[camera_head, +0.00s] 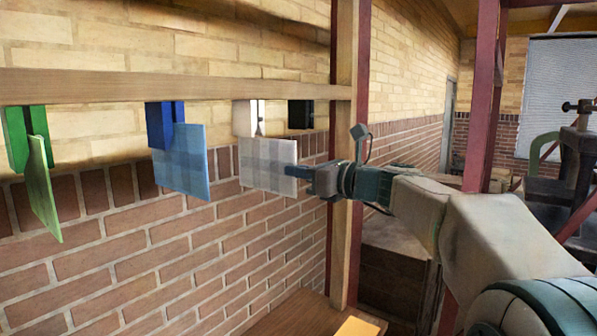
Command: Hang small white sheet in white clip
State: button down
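The white clip (243,118) hangs under the wooden rail, third from the left. The small white sheet (267,163), pale with a faint check, hangs just under the white clip, its top edge at the clip's lower end. I cannot tell whether the clip grips it. My gripper (300,172) is at the sheet's right edge, and its fingertips meet or overlap that edge. How far the fingers are closed is too small to tell.
A wooden rail (180,84) runs across. A green clip (25,138) holds a green sheet (42,190); a blue clip (165,124) is at a blue sheet (183,162). A black clip (300,114) looks empty. A wooden post (343,255) stands close by my gripper.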

jog(key=shift+r, duration=0.2)
dwell(0.5)
jog(key=shift+r+p, duration=2.1)
jog(key=c, duration=1.4)
grip_release()
jog(key=shift+o, duration=0.2)
jog(key=v, duration=0.7)
jog(key=shift+b, duration=0.4)
